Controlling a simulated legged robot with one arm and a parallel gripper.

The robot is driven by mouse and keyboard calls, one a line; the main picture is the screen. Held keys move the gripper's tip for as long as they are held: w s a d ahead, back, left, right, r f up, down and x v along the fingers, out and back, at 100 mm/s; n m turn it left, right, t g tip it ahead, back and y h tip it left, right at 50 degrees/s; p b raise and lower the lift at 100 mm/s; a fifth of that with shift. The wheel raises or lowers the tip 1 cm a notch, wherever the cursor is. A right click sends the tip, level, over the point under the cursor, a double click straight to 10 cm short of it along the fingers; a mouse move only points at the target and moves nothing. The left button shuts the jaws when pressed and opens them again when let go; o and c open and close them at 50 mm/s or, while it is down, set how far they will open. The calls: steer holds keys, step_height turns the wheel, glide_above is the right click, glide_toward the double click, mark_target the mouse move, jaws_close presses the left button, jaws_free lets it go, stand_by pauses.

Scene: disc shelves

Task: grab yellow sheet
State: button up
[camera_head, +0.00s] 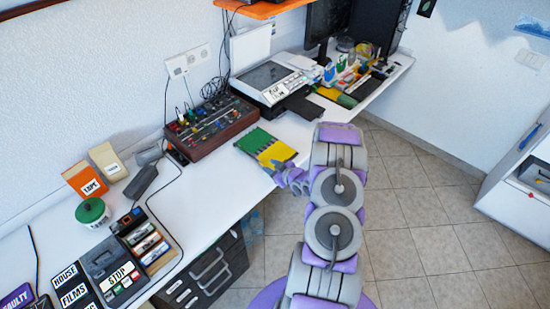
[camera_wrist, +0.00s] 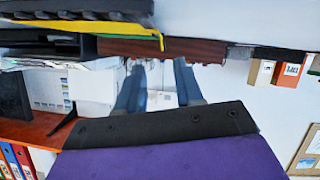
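The yellow sheet (camera_head: 277,153) lies flat near the front edge of the white desk, beside a green part (camera_head: 255,140) that touches it on the left. My gripper (camera_head: 291,180) is at the desk's front edge, close to the sheet's near corner; I cannot tell whether they touch. The wrist view looks upside down. There a thin yellow edge (camera_wrist: 100,28) runs across the upper left, against a dark ridged piece, outside the gap between the fingers. My gripper's two fingers (camera_wrist: 158,88) stand apart with nothing between them.
A brown control box (camera_head: 208,127) with knobs and cables stands behind the sheet, also seen in the wrist view (camera_wrist: 165,48). A printer (camera_head: 270,82) is behind to the right. An orange box (camera_head: 86,180) stands at left. The desk (camera_head: 215,180) is clear left of the sheet.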

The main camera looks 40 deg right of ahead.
mark_target(264, 163)
steer(key=shift+w+d+f, duration=0.4)
steer(key=shift+w+f, duration=0.05)
steer(key=shift+w, duration=0.25)
steer(key=shift+w+a, duration=0.1)
steer(key=shift+a, duration=0.15)
steer(key=shift+w+a+f+b, duration=0.25)
steer(key=shift+w+a+b, duration=0.15)
steer(key=shift+w, duration=0.2)
steer(key=shift+w+a+f+b, duration=0.25)
steer(key=shift+w+a, duration=0.15)
steer(key=shift+w, duration=0.2)
steer(key=shift+w+d+f, duration=0.25)
steer(key=shift+w+d, duration=0.1)
steer(key=shift+w, duration=0.2)
steer(key=shift+w+d+f, duration=0.25)
steer(key=shift+w+d, duration=0.1)
steer(key=shift+w, duration=0.15)
steer(key=shift+d+f, duration=0.1)
steer(key=shift+d, duration=0.3)
steer(key=shift+a+r, duration=0.3)
steer(key=shift+a, duration=0.55)
steer(key=c, duration=0.6)
steer(key=shift+s+d+f, duration=0.1)
steer(key=shift+d+f, duration=0.1)
steer(key=shift+d, duration=0.35)
jaws_close()
